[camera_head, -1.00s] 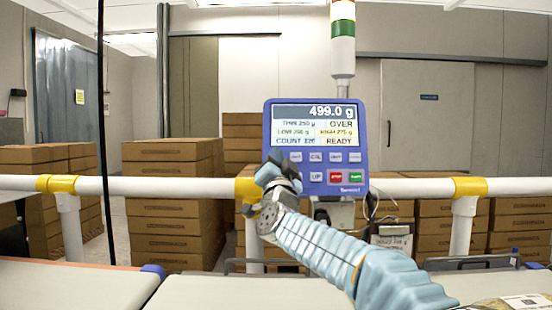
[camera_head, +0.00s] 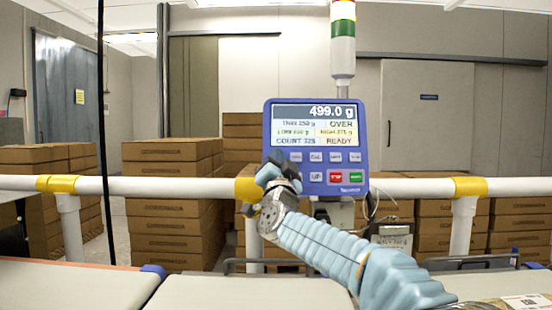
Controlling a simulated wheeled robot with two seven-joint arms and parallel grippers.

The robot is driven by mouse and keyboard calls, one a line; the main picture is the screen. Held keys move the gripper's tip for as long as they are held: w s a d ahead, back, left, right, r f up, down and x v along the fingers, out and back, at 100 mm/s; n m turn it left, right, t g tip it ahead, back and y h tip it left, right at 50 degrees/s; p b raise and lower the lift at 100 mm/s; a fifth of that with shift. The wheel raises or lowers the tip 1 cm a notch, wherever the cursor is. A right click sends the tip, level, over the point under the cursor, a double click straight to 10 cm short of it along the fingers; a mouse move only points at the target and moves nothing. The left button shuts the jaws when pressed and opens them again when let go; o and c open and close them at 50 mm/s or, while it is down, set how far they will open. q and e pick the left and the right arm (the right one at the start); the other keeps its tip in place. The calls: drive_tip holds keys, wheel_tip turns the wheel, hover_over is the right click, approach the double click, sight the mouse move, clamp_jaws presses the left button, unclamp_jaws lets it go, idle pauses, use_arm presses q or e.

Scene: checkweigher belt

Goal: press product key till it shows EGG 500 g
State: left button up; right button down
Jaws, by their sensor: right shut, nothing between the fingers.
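No EGG text can be made out. Below the screen are two rows of keys, with a red key (camera_head: 336,177) and a green key (camera_head: 356,177) at the lower right. My right gripper (camera_head: 273,163) is shut and empty at the panel's left edge, in front of the leftmost keys, hiding part of them. Contact with a key cannot be told. My left gripper is not in view.
Belts (camera_head: 245,291) lie along the bottom. Stacks of brown cartons (camera_head: 170,215) stand behind the rail. A signal tower (camera_head: 343,50) rises above the display. A thin black pole (camera_head: 102,130) stands at left.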

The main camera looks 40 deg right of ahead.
drive_tip(key=shift+w+d+f, duration=0.15)
drive_tip(key=shift+w+d, duration=0.15)
idle(0.6)
drive_tip(key=shift+s+a+b, duration=0.25)
drive_tip(key=shift+s+b, duration=0.05)
drive_tip(key=shift+b, duration=0.05)
drive_tip(key=shift+s+a+r, duration=0.25)
drive_tip(key=shift+s+a, duration=0.05)
drive_tip(key=shift+s, duration=0.05)
drive_tip(key=s+a+b, duration=0.1)
drive_tip(key=s+a+r+b, duration=0.1)
drive_tip(key=s+a, duration=0.1)
drive_tip(key=shift+s+r, duration=0.2)
drive_tip(key=shift+s, duration=0.1)
idle(0.4)
drive_tip(key=shift+a, duration=0.1)
idle(0.4)
